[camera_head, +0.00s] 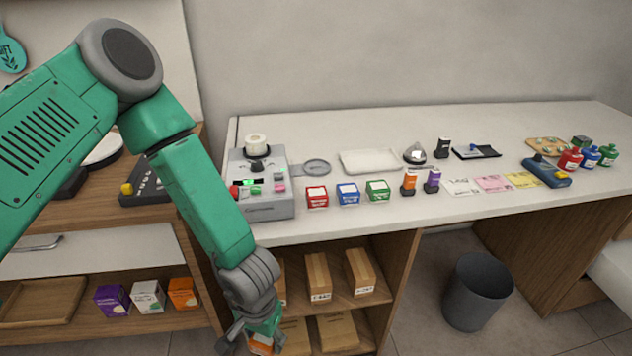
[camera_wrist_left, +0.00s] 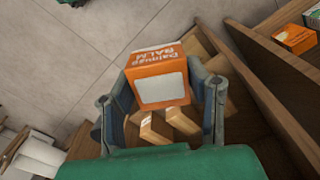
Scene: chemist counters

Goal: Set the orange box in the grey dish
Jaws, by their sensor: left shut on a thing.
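An orange box with a white label (camera_wrist_left: 158,80) is held between the two fingers of my left gripper (camera_wrist_left: 162,100) in the left wrist view. In the head view my left gripper (camera_head: 252,338) hangs low in front of the shelves, and a bit of the orange box (camera_head: 260,347) shows at the bottom edge. The box is clear of the shelf boards as far as I can see. A round grey dish (camera_head: 317,167) lies on the white counter, right of the grey machine, far above and beyond the gripper. It looks empty. My right gripper is not in view.
A grey machine (camera_head: 265,207) stands on the counter's left end. Small red, blue and green boxes (camera_head: 348,194) line the front edge. A white tray (camera_head: 370,161) lies behind them. Purple, white and another orange box (camera_head: 183,293) sit on the left shelf. A bin (camera_head: 478,292) stands right.

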